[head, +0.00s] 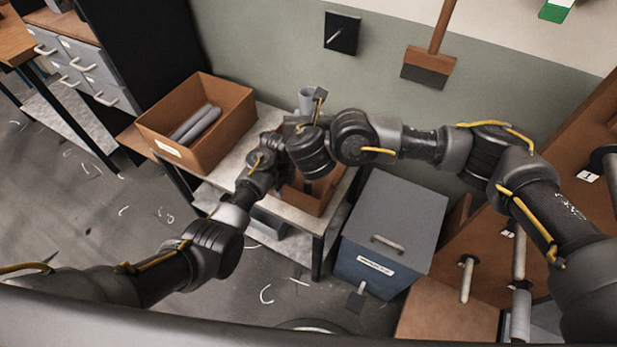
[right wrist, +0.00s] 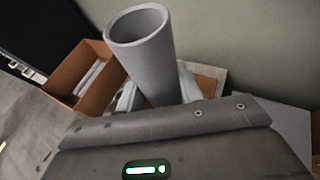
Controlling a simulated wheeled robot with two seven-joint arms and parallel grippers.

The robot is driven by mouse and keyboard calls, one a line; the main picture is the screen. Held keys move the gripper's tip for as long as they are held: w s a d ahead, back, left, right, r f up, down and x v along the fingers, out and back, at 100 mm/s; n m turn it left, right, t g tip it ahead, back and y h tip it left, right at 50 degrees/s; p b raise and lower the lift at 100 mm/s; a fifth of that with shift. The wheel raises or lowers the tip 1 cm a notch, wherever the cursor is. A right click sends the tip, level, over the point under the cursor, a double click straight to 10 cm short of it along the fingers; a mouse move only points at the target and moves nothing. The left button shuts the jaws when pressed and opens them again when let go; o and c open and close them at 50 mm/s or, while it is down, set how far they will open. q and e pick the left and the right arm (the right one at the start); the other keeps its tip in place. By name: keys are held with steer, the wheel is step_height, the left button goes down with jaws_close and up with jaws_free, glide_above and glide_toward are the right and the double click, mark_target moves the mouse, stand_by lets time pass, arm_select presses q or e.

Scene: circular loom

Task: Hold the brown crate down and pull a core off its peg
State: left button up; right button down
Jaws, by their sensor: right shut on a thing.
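A grey tube-shaped core (head: 306,97) stands up above the table's back edge. In the right wrist view the core (right wrist: 147,50) is tilted, open end up, between the pale fingers of my right gripper (right wrist: 158,93), which is shut on it. In the head view the right gripper (head: 300,124) is mostly covered by its own arm. A brown crate (head: 322,205) sits on the table below both arms, largely hidden by them. My left gripper (head: 278,146) is over the crate's left side; its fingertips are hidden. The peg and any contact with the crate cannot be seen.
Another brown crate (head: 225,128) with grey cores lying in it stands on the left of the table (head: 208,190). A blue-grey lidded box (head: 390,225) stands right of the table. A brown rack (head: 450,312) with pegs is at the lower right. Scraps litter the floor.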

arm_select(q)
step_height(320, 180, up, 10)
steer(key=shift+f, duration=0.1)
stand_by(0.4)
